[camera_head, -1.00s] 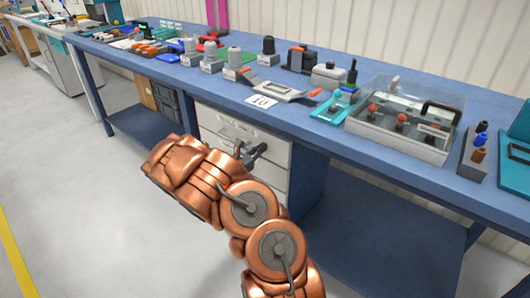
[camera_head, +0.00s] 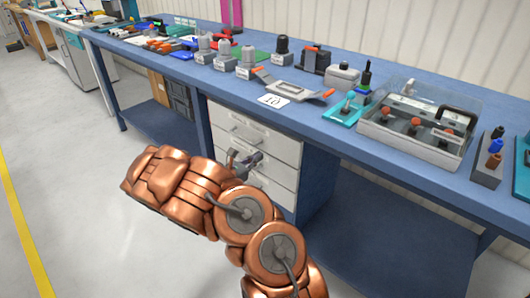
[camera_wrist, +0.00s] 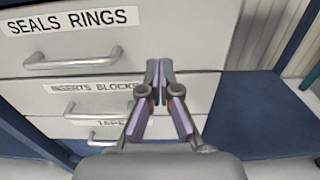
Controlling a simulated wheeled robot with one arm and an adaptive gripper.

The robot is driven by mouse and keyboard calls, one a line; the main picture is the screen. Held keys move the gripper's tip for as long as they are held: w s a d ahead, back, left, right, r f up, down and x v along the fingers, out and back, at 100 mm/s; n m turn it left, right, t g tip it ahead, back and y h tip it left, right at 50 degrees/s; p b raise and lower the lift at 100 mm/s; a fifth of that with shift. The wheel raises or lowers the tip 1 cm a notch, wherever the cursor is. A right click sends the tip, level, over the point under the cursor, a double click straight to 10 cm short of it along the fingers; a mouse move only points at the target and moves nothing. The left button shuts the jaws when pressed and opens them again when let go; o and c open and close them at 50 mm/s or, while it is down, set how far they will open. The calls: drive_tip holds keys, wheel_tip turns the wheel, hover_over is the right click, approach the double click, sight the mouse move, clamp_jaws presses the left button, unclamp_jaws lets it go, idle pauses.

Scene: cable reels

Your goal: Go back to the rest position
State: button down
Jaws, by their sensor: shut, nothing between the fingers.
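My gripper (camera_wrist: 159,84) is shut and empty in the wrist view. Its fingertips are together in front of the white drawer unit (camera_wrist: 200,40), and I cannot tell how far off it is. In the head view the gripper (camera_head: 252,158) is small and dark beyond my copper arm, in front of the drawer unit (camera_head: 285,150) under the bench. The drawers look shut. In the wrist view their labels read "SEALS RINGS", "INSERTS BLOCKS" and a partly hidden "TAPE".
The blue workbench (camera_head: 330,135) runs across the view. On it are a clear lidded bin (camera_head: 420,125), a grey block with coloured handles (camera_head: 488,160), and a number card (camera_head: 273,100). A blue lower shelf (camera_head: 390,225) lies right of the drawers. The grey floor at left is clear.

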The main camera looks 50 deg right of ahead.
drive_tip(key=a, duration=0.6)
drive_tip(key=shift+s+a, duration=0.2)
drive_tip(key=shift+s, duration=0.05)
drive_tip(key=s+a+r+m+g+y, duration=0.25)
drive_tip(key=s+r+m+g, duration=0.2)
drive_tip(key=s+m, duration=0.4)
drive_tip(key=s+a+r+m+g+y, duration=0.1)
drive_tip(key=s+r+m+g+y, duration=0.35)
drive_tip(key=s, duration=0.65)
drive_tip(key=s+a+m+t+y, duration=0.2)
drive_tip(key=s+a+y, duration=0.25)
drive_tip(key=a, duration=0.45)
drive_tip(key=s+a+r+m+t+y, duration=0.1)
drive_tip(key=s+a+m+y, duration=0.15)
drive_tip(key=s+a, duration=0.45)
drive_tip(key=s+a+m+t+y, duration=0.15)
drive_tip(key=a+y, duration=0.25)
drive_tip(key=a, duration=0.6)
wheel_tip(320, 180, up, 18)
drive_tip(key=t+p, duration=0.1)
drive_tip(key=p, duration=1.5)
drive_tip(key=shift+t+p, duration=0.35)
